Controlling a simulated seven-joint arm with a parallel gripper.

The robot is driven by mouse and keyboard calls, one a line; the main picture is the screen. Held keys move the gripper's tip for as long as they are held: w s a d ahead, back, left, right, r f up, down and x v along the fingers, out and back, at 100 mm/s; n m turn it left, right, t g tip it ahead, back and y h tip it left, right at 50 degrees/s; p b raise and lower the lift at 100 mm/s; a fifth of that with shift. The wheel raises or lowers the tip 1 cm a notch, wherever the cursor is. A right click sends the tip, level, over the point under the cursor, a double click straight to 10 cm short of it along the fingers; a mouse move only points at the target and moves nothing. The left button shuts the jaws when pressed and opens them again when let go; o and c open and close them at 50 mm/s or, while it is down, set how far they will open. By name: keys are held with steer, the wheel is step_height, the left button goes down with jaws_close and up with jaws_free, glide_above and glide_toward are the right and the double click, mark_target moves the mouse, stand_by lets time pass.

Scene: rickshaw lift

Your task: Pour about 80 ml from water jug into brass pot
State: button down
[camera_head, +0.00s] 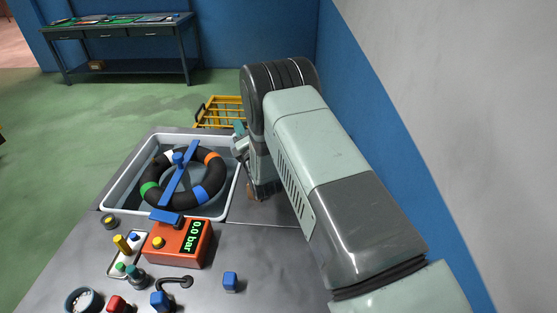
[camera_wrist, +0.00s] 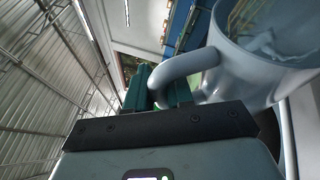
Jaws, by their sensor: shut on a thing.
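The water jug (camera_wrist: 240,72) is pale blue-grey and fills the right of the wrist view, its open rim cut off by the frame edge. Pale, watery shapes show inside its mouth. My gripper (camera_wrist: 158,88) has its teal fingers shut on the jug's curved handle. In the head view my gripper (camera_head: 239,130) is mostly hidden by my arm, beyond the right rim of the tub. The jug cannot be made out there. A small brownish patch shows beneath my wrist; I cannot tell whether it is the brass pot.
A grey tub (camera_head: 110,196) holds a black tube ring (camera_head: 146,191) with coloured patches. An orange gauge box (camera_head: 178,243) reading 0.0 bar, a blue cube (camera_head: 230,281) and several small parts lie in front. A yellow rack (camera_head: 222,112) stands behind. A blue wall is close on the right.

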mark_target(234, 135)
steer(key=shift+s+d+r+m+t+p, duration=0.2)
steer(key=shift+d+r+m, duration=0.15)
steer(key=shift+d, duration=0.2)
steer(key=shift+s+d+r+m+t+p, duration=0.1)
steer(key=shift+d+r+m+t, duration=0.15)
steer(key=shift+d+m, duration=0.25)
stand_by(1.1)
steer(key=a+f+n+g, duration=0.1)
steer(key=a+n, duration=0.1)
steer(key=a+f+n+g, duration=0.1)
steer(key=n, duration=0.1)
steer(key=shift+a+f, duration=0.35)
steer(key=shift+a, duration=0.05)
steer(key=shift+w, duration=0.1)
steer(key=shift+w+a+f+n+g, duration=0.1)
steer(key=shift+a+n+g, duration=0.3)
steer(key=shift+n, duration=0.25)
steer(key=shift+w+a+f+n+b, duration=0.1)
steer(key=shift+f+n+b, duration=0.2)
steer(key=shift+f, duration=0.05)
steer(key=shift+f+h, duration=0.1)
steer(key=shift+h, duration=0.2)
stand_by(0.3)
